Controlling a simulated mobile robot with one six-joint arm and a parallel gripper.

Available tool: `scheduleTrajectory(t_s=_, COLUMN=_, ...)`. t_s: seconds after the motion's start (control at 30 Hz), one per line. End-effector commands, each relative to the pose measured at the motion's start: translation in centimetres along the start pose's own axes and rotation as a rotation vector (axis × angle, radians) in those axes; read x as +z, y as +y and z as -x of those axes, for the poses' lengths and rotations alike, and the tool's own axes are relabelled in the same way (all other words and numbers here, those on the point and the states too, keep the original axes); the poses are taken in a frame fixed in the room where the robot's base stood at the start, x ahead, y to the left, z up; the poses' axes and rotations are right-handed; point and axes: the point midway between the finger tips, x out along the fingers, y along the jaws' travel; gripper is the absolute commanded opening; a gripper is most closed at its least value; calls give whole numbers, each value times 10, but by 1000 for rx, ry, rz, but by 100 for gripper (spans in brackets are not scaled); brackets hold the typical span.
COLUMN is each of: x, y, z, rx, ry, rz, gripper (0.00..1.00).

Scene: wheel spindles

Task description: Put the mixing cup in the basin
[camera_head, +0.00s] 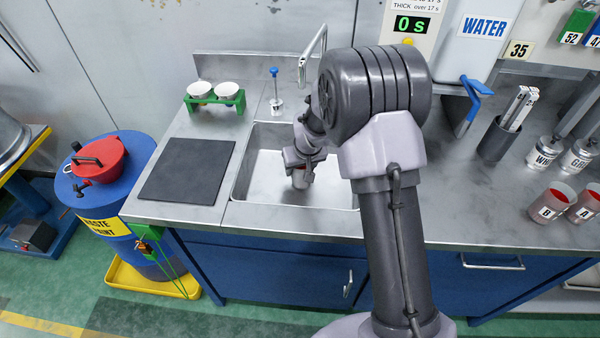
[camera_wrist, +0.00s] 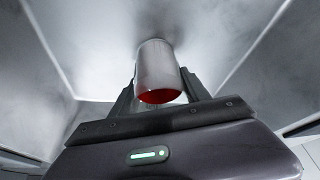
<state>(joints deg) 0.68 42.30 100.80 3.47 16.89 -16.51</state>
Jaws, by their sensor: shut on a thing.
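The mixing cup (camera_wrist: 156,65) is a silvery metal cup with red paint inside its mouth. In the wrist view it sits between the two dark fingers of my gripper, which is shut on it. The steel basin (camera_head: 262,180) is sunk into the counter, left of my arm in the head view. My gripper (camera_head: 299,173) is down inside the basin's outline, and the cup is mostly hidden there. The basin walls also surround the cup in the wrist view (camera_wrist: 245,40). I cannot tell whether the cup touches the basin floor.
A faucet (camera_head: 312,55) rises behind the basin. A dark mat (camera_head: 187,171) and a green rack with two white cups (camera_head: 228,102) are to the left. Two cups lettered B (camera_head: 549,204) and A (camera_head: 584,205) stand far right. A blue waste drum (camera_head: 106,190) is beside the counter.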

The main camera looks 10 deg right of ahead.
Motion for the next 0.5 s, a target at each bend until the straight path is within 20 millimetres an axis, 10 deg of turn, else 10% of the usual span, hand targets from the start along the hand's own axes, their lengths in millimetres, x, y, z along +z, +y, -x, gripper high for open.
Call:
scheduleTrajectory(t_s=0.3, x=1, y=0, z=-2, rx=0, ry=1, rz=0, gripper=2)
scheduleTrajectory(t_s=0.33, x=1, y=0, z=-2, rx=0, ry=0, rz=0, gripper=58)
scheduleTrajectory(t_s=0.5, x=0, y=0, z=-1, rx=0, ry=1, rz=0, gripper=76)
